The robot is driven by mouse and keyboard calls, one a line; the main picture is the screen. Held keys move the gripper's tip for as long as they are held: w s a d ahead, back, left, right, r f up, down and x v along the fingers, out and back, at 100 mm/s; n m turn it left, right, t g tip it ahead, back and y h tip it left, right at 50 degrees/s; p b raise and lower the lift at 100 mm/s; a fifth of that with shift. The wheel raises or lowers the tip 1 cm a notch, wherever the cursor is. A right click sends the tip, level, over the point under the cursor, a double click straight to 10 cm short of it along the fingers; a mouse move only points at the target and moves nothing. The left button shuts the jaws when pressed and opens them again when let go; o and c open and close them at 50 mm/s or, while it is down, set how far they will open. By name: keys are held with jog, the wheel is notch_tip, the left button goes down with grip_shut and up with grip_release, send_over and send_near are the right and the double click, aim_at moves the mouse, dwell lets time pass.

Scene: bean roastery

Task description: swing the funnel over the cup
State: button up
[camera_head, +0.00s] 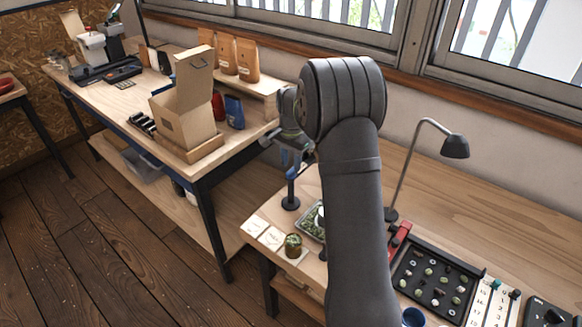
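My arm fills the middle of the view, and its wrist bends down to the left. My gripper (290,158) is small and partly blurred, above a thin post on a round black base (290,203). I cannot tell whether its fingers touch the post or anything on it. No funnel can be made out clearly; it may be behind my arm. A small dark cup-like container (293,245) with green contents stands on a pale card near the table's left corner. A blue cup (412,318) shows at the bottom edge, partly cut off.
A tray with green contents (312,222) is partly behind my arm. To the right are a black sorting board (437,284) with beans, a red clamp-like piece (400,236) and a desk lamp (455,147). A cardboard box (184,118) stands on the left bench.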

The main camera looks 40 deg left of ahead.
jog(key=shift+f, duration=1.25)
grip_shut()
